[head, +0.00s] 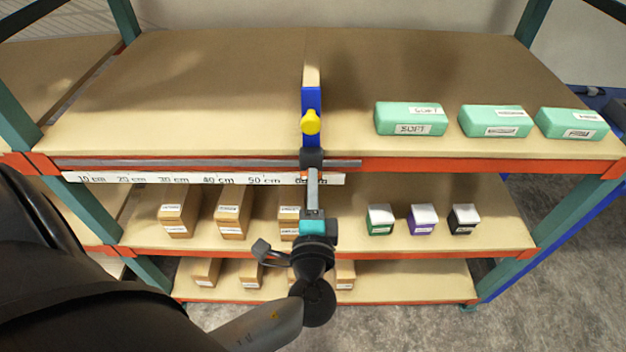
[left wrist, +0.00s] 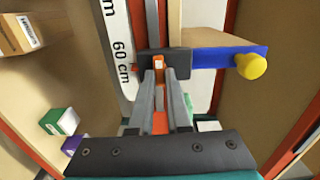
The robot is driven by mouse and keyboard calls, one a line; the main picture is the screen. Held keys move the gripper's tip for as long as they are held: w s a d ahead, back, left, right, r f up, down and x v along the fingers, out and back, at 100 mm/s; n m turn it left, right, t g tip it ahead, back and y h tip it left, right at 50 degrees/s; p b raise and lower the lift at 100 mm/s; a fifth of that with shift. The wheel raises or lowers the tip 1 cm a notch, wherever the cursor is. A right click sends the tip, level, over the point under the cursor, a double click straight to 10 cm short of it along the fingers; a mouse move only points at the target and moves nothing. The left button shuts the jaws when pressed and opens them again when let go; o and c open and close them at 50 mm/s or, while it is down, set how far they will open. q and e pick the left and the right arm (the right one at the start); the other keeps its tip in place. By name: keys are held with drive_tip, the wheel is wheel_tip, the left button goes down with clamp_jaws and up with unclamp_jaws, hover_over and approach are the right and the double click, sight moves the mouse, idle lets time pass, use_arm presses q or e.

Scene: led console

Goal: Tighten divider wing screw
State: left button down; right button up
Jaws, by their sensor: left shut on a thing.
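The divider stands on the top shelf with a tan panel (head: 312,72), a blue front piece (head: 311,100) and a yellow knob (head: 310,122). Its dark clamp block (head: 312,158) sits on the grey rail at the shelf's front edge. My left gripper (head: 312,174) reaches up from below to the clamp block. In the left wrist view its two grey fingers (left wrist: 160,76) are closed on the small orange wing screw (left wrist: 158,63) under the dark block (left wrist: 164,62). The fingers hide most of the screw. The clamp stands by the 60 cm mark. My right gripper is out of view.
A white scale strip (head: 200,179) runs along the orange front beam (head: 480,165). Green packs (head: 410,118) stand right of the divider. Brown boxes (head: 232,213) and small coloured boxes (head: 422,219) stand on the shelf below. The top shelf left of the divider is clear.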

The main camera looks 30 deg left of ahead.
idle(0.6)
use_arm(q)
drive_tip(key=c, duration=0.9)
unclamp_jaws()
drive_tip(key=shift+o, duration=0.2)
